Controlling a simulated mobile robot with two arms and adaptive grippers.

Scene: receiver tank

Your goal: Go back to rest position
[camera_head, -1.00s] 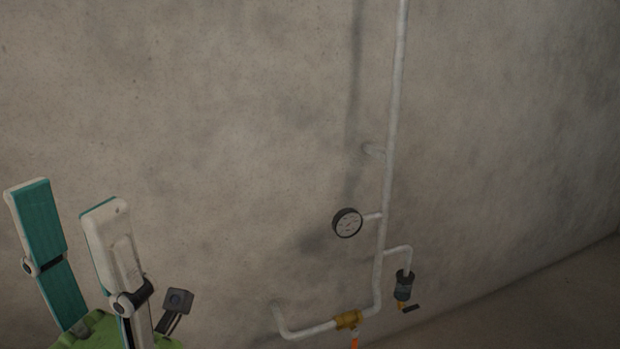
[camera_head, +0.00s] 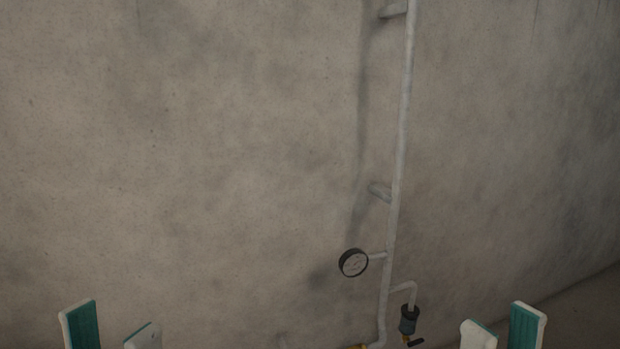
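My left gripper (camera_head: 112,320) shows at the bottom left edge of the head view. Its two white and teal fingers point up with a gap between them, and nothing shows in the gap. My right gripper (camera_head: 502,322) shows at the bottom right edge, also with its two fingers apart and nothing visible between them. Only the upper parts of the fingers are in the picture; the rest of both grippers and the arms is cut off below. Both grippers appear clear of the pipe.
A pale vertical pipe (camera_head: 402,140) runs along the concrete wall (camera_head: 190,150). It carries a round gauge (camera_head: 354,262) and a dark drain fitting (camera_head: 409,320). The wall left of the pipe is bare.

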